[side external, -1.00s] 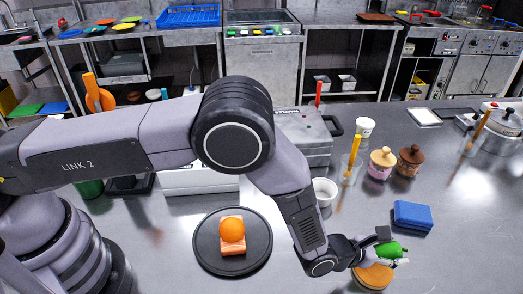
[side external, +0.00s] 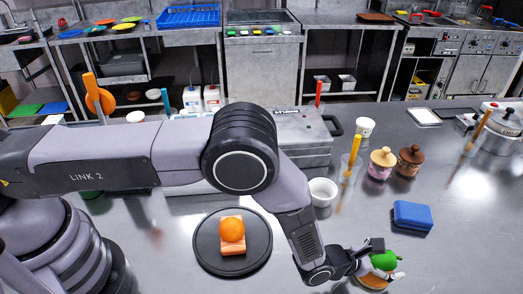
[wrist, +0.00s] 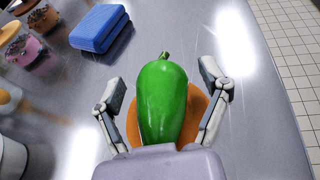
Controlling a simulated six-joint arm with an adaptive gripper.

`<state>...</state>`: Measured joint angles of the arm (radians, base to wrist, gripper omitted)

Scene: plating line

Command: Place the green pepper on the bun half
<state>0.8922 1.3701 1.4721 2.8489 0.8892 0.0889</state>
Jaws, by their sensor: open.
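The green pepper (side external: 384,261) is at the lower right of the side view, at the orange-brown bun half (side external: 371,282). In the wrist view the pepper (wrist: 162,105) lies lengthwise over the bun half (wrist: 196,108), which shows on both sides of it. It appears to rest on the bun; the contact is hidden. My gripper (wrist: 161,96) is open, with one finger on each side of the pepper and a visible gap to each. In the side view my gripper (side external: 387,259) is low around the pepper.
A blue sponge-like block (side external: 412,216) lies beyond the bun. Two lidded jars (side external: 381,164) (side external: 410,160), a glass with a yellow stick (side external: 350,170) and a white cup (side external: 322,191) stand further back. A dark round plate (side external: 207,262) holds orange food at left.

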